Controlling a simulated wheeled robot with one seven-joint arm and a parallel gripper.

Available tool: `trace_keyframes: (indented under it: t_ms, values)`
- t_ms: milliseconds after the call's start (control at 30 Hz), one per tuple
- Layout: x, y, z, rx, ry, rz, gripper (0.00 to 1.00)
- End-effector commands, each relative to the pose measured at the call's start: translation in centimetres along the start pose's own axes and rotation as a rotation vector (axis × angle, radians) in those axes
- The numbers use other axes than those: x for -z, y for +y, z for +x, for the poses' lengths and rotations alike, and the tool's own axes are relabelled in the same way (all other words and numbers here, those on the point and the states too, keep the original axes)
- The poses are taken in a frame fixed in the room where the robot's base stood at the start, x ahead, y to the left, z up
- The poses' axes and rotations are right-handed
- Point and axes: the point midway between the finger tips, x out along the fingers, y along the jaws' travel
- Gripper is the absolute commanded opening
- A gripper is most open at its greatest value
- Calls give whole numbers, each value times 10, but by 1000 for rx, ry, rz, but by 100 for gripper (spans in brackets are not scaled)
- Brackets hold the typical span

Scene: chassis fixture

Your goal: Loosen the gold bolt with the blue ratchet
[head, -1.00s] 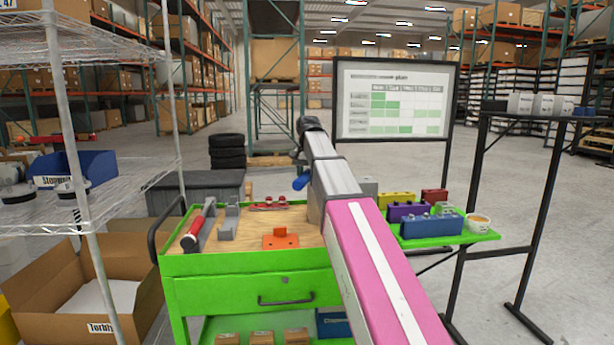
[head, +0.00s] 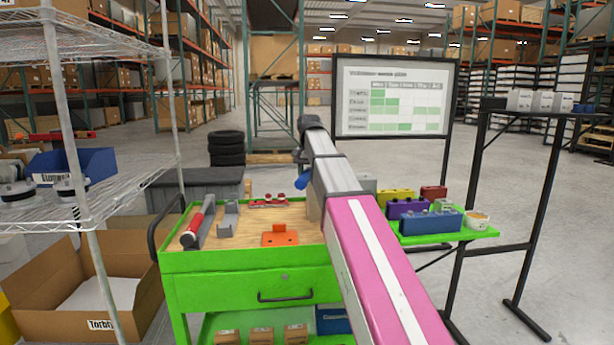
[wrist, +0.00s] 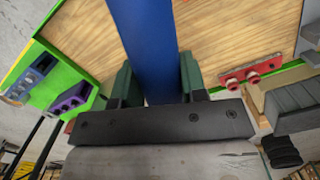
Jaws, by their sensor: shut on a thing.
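My gripper (wrist: 156,68) is shut on the blue ratchet (wrist: 144,32), with one green finger on each side of its wide blue handle. The handle runs up out of the top of the wrist view, so the ratchet's working end is not seen there. In the head view a small blue part, which looks like the ratchet (head: 303,181), shows just left of my arm, above the back of the green cart. My arm hides most of the gripper there. I cannot make out the gold bolt in either view.
The green cart (head: 240,262) has a wooden top with a red-and-grey tool (head: 197,226), a grey bracket (head: 229,222), an orange fixture (head: 280,236) and a red fixture (head: 268,201). Coloured blocks and a white cup (head: 478,220) stand on the right side shelf. A wire rack stands left.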

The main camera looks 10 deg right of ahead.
Motion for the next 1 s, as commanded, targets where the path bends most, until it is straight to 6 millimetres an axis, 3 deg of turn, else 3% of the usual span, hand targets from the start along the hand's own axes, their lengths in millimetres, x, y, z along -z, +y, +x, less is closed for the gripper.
trace_keyframes:
  t_ms: [1000]
  values:
    - [0,22,2,-18,-9,-139,0]
